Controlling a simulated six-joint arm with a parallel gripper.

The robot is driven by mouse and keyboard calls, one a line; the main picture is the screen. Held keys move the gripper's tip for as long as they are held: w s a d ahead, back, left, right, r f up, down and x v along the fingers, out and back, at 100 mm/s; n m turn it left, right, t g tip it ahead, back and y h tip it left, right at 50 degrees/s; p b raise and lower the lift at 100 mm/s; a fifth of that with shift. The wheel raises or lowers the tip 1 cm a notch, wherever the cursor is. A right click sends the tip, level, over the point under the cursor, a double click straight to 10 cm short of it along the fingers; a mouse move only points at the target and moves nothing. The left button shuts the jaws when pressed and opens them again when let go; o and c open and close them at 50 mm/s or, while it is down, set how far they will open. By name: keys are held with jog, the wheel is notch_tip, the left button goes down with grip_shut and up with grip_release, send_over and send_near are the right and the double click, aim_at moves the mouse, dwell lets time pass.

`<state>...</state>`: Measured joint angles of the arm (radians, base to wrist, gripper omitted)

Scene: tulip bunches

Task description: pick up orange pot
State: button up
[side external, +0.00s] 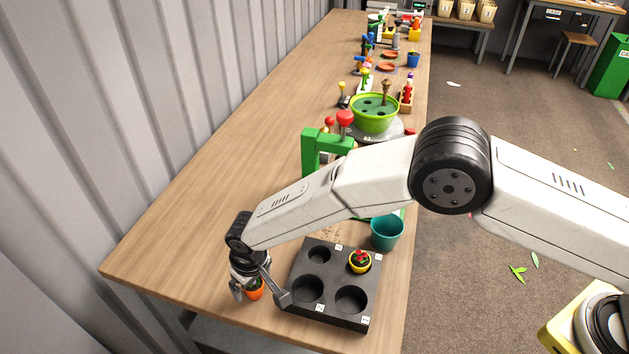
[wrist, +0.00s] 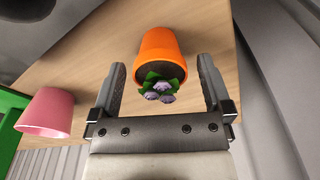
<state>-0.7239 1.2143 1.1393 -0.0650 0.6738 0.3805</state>
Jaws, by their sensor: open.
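The orange pot (side external: 257,290) stands on the table near its front left end, left of the black tray, mostly hidden by my gripper in the side external view. In the wrist view the orange pot (wrist: 160,50) holds green leaves and pale purple flowers. My gripper (wrist: 162,80) is open, with one finger on each side of the pot's rim and flowers. A gap shows between each finger and the pot there. In the side external view my gripper (side external: 262,297) is low over the pot.
A pink pot (wrist: 46,112) shows in the wrist view. The table's left edge is close.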

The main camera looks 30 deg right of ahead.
dwell(0.5)
jog(key=c, duration=1.3)
jog(key=shift+o, duration=0.2)
jog(key=shift+r, duration=0.8)
jog(key=s+d+r, duration=0.2)
jog(key=s+r, duration=0.2)
jog(key=r, duration=0.3)
jog(key=shift+d+r, duration=0.15)
jog(key=shift+d, duration=0.2)
jog(key=s+d+r, duration=0.4)
jog(key=s+d, duration=0.1)
jog(key=s, duration=0.2)
jog(key=shift+s+d, duration=0.15)
jog(key=shift+s, duration=0.1)
jog(key=shift+w, duration=0.1)
